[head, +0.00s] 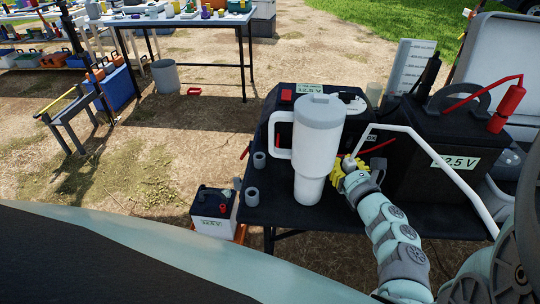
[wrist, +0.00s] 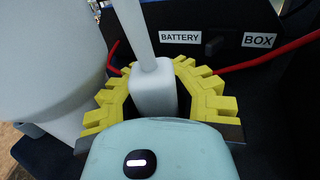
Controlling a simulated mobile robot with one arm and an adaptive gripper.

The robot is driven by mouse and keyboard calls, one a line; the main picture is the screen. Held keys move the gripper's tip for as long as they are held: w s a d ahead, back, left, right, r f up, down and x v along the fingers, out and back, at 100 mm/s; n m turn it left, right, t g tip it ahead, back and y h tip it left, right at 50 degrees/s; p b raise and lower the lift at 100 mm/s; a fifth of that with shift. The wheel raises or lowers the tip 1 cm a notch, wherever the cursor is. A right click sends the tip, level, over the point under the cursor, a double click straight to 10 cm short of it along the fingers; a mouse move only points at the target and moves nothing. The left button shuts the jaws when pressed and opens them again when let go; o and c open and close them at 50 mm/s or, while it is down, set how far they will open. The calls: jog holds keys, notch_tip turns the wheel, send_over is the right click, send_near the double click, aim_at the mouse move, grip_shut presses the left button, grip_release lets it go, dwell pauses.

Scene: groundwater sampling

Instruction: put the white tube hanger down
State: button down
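The white tube hanger (head: 440,160) is a thin bent white rod. In the head view it rises from my gripper, runs right in front of the large black battery box, and slopes down to the table's right side. My gripper (head: 350,172) has yellow fingers and is low over the black table, just right of the big white tumbler. In the wrist view the hanger's white block end (wrist: 153,92) sits between the yellow fingers (wrist: 155,72), whose tips curve in against it. Whether the block touches the table is hidden.
The white handled tumbler (head: 318,140) stands close left of my gripper. Black battery boxes (head: 435,150) with red cables stand behind and right. Small grey cups (head: 252,197) stand on the black table's (head: 285,212) left edge. Little bare tabletop shows around my gripper.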

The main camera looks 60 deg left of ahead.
jog(key=x, duration=0.3)
jog(key=shift+s+a+r, duration=0.1)
jog(key=shift+r, duration=0.05)
jog(key=shift+f+b, duration=0.3)
jog(key=shift+b, duration=0.15)
jog(key=shift+f, duration=0.1)
jog(key=shift+f, duration=0.1)
jog(key=c, duration=1.1)
grip_release()
jog(key=shift+c, duration=0.2)
